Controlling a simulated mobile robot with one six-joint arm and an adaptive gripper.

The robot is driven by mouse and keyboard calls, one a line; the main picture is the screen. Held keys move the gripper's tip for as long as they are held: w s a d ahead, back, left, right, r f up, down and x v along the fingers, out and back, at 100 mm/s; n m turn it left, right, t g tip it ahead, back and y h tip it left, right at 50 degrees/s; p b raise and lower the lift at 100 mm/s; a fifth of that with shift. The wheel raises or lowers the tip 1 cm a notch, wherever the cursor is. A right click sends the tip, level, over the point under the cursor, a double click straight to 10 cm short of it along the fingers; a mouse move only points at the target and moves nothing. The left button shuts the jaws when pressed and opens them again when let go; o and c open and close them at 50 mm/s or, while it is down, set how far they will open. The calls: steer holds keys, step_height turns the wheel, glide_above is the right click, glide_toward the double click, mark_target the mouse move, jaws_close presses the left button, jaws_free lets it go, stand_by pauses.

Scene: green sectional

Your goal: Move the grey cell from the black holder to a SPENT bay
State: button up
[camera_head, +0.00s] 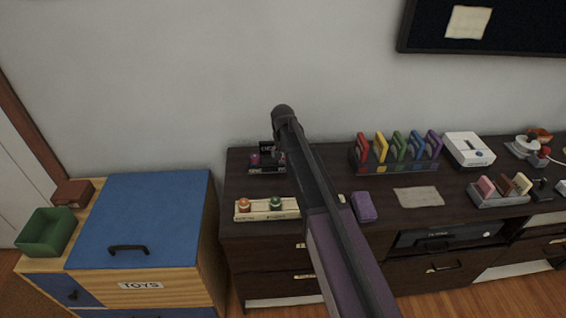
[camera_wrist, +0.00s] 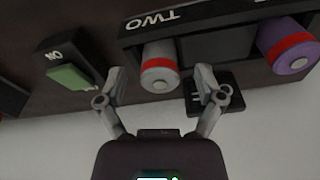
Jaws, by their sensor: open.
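The grey cell (camera_wrist: 160,68), with a red band, sits in the black holder (camera_wrist: 215,22), which also shows in the head view (camera_head: 262,170), partly behind my arm. My gripper (camera_wrist: 160,78) is open, with one finger on each side of the grey cell in the wrist view; I see gaps between fingers and cell. I cannot make out the grey cell in the head view. A purple cell (camera_wrist: 288,45) with a red band sits at the holder's other end. No SPENT label is readable; a pale rack (camera_head: 268,214) with an orange-topped and a green-topped piece stands in front.
A black block with a green part (camera_wrist: 70,77) lies left of the holder in the wrist view, and a small black plate (camera_wrist: 230,102) lies near the right finger. A purple block (camera_head: 364,207) and a rack of coloured pieces (camera_head: 396,165) stand right of my arm.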

stand_by(0.4)
jaws_close()
steer(key=shift+r, duration=0.1)
step_height(320, 180, up, 3)
steer(key=p, duration=0.3)
steer(key=shift+r, duration=0.15)
steer(key=s+d+r+p, duration=0.1)
steer(key=s+d+p, duration=0.1)
steer(key=s, duration=1.4)
steer(key=shift+r, duration=0.25)
